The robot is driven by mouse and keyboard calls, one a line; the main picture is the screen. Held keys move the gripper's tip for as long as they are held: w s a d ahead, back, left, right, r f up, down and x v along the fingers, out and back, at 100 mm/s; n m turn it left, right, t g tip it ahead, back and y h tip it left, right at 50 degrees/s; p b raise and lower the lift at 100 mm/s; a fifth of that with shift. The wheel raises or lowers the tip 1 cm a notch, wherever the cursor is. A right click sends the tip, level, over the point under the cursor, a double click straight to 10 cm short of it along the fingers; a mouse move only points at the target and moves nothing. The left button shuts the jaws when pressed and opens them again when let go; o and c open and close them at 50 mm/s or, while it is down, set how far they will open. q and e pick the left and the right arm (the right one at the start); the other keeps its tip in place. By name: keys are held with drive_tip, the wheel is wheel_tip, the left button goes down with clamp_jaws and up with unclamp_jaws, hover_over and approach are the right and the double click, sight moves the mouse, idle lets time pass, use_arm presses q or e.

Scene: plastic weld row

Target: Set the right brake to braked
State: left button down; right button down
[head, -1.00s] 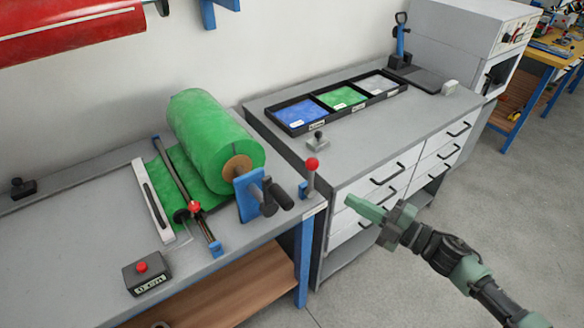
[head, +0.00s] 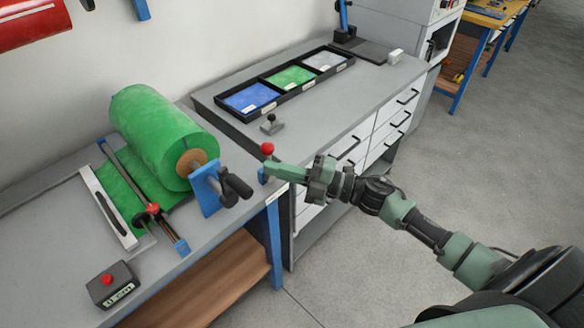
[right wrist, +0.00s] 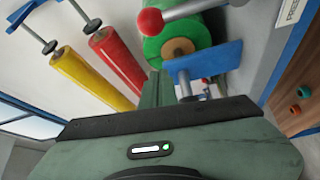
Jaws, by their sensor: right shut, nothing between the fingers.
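The brake lever with a red ball knob (head: 267,149) stands roughly upright at the right end of the roll table, beside the green roll (head: 162,135). Its lower part is hidden behind my fingers in the head view. In the right wrist view the red ball (right wrist: 150,21) and its metal stem show just beyond my fingertips. My right gripper (head: 270,171) is shut and empty, its tips close beside the lever just below the ball. I cannot tell whether they touch it. My left gripper is out of view.
A blue bracket with a black crank handle (head: 236,186) stands left of the lever. A small grey-knobbed fixture (head: 271,125) sits on the neighbouring bench, near a black tray (head: 232,112) of coloured sheets. A button box (head: 112,286) is at the front left.

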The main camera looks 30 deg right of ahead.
sight(272, 152)
drive_tip(key=w, duration=0.2)
drive_tip(key=w+p, duration=0.1)
drive_tip(key=w, duration=0.1)
drive_tip(key=shift+w+a+f, duration=0.1)
drive_tip(key=shift+w+a, duration=0.05)
drive_tip(key=shift+a, duration=0.05)
drive_tip(key=shift+w+d+f, duration=0.15)
drive_tip(key=shift+d, duration=0.2)
drive_tip(key=shift+d, duration=0.15)
drive_tip(key=d+m+b, duration=0.1)
drive_tip(key=d+m+t+b, duration=0.1)
drive_tip(key=shift+w+f+b, duration=0.1)
drive_tip(key=shift+w+b, duration=0.2)
drive_tip(key=shift+w, duration=0.1)
drive_tip(key=w+d+f+m+t+h+b, duration=0.1)
drive_tip(key=d+m+t+b, duration=0.4)
drive_tip(key=m, duration=0.6)
drive_tip(key=shift+w+d+f+t+h+b, duration=0.4)
drive_tip(key=shift+w+d+f+t, duration=0.1)
drive_tip(key=shift+w+d+f, duration=0.25)
drive_tip(key=shift+s+f, duration=0.1)
